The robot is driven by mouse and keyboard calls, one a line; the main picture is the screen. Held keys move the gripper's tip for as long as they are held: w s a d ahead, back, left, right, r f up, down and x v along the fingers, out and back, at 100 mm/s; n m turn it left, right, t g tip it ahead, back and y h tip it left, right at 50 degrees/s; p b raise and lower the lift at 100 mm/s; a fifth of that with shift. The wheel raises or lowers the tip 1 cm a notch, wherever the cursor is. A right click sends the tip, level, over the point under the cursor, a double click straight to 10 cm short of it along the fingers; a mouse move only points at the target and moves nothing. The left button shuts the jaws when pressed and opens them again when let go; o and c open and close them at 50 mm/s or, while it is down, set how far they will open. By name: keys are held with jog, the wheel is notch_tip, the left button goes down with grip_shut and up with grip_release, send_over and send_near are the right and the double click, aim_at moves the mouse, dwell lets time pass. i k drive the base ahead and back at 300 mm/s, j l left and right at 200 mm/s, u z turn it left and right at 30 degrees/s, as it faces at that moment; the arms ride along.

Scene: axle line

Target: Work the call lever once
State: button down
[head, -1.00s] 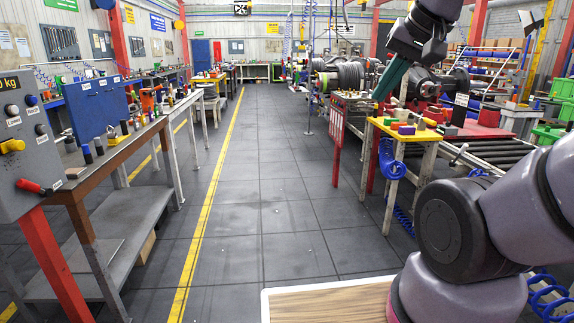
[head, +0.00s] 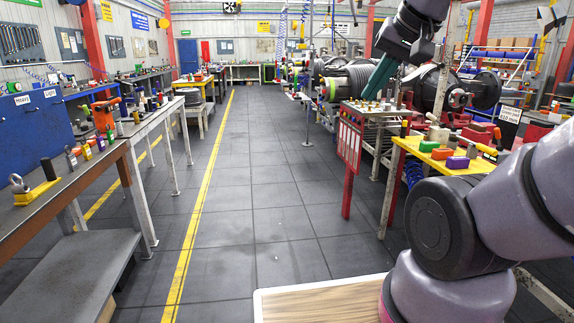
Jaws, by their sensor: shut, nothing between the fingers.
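I cannot pick out a lever marked as the call lever in the head view. A red-framed stand (head: 350,138) right of the aisle has several small knobs or handles (head: 372,106) on its top, too small to tell apart. An orange-tipped handle (head: 485,149) shows by the yellow-topped table at the right. My gripper (head: 370,94), with teal fingers, hangs at upper right, pointing down and left. It is shut and empty. In the picture it lies just above the stand's top; whether it is near it in depth cannot be told.
A long workbench (head: 75,185) with tools lines the left. The yellow-topped table (head: 428,152) holding coloured blocks stands at right, near my arm. Large axle parts (head: 440,88) lie behind the stand. The dark floor aisle (head: 255,190) with a yellow line is clear.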

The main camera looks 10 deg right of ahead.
aim_at(440, 66)
jog(key=i+z, duration=0.2)
jog(key=i, duration=0.85)
jog(key=i+j+z, duration=0.15)
jog(key=i, duration=0.85)
jog(key=i+z, duration=0.3)
jog(key=i, duration=0.15)
jog(key=i+z, duration=0.3)
jog(key=i, duration=0.15)
jog(key=i+j+z, duration=0.15)
jog(key=i+z, duration=0.15)
jog(key=i, duration=0.15)
jog(key=i+j+z, duration=0.45)
jog(key=i+z, duration=0.2)
jog(key=i+j+z, duration=0.35)
jog(key=i, duration=0.15)
jog(key=l, duration=0.1)
